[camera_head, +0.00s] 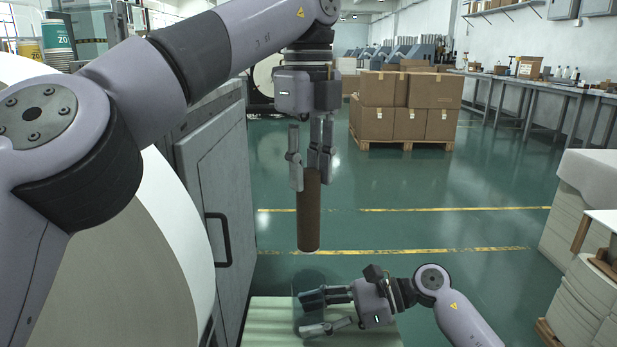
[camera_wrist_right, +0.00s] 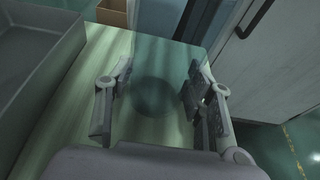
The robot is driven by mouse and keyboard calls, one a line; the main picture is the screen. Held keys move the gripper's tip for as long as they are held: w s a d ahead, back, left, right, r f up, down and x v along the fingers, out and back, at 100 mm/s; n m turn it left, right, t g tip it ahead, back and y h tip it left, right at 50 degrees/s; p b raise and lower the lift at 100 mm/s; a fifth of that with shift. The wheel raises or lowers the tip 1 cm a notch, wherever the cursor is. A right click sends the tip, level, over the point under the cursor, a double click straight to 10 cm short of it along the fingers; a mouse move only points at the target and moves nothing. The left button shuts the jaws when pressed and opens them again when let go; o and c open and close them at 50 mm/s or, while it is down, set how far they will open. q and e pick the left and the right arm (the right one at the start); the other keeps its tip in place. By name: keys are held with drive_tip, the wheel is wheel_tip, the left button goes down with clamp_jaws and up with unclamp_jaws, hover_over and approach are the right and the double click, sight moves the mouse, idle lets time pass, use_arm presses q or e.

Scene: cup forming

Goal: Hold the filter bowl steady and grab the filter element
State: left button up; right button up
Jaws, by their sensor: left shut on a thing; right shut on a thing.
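The filter element (camera_head: 308,218) is a brown cylinder that hangs upright in the head view. My left gripper (camera_head: 310,176) is shut on its top end and holds it in the air above the bench. The filter bowl (camera_head: 309,281) is see-through and dark, and stands on the bench below the filter element, with a gap between them. My right gripper (camera_head: 303,315) is shut on the bowl from the right, with a finger on either side. In the right wrist view the bowl (camera_wrist_right: 154,97) shows as a dark round shape between the fingers; its exact outline is faint.
The pale green bench top (camera_head: 372,338) lies under the bowl. A grey cabinet (camera_head: 205,150) with a black handle stands close on the left. In the right wrist view a grey tray (camera_wrist_right: 35,70) lies to the left. Stacked cartons (camera_head: 408,105) stand far back on a pallet.

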drive_tip(key=o, duration=0.9)
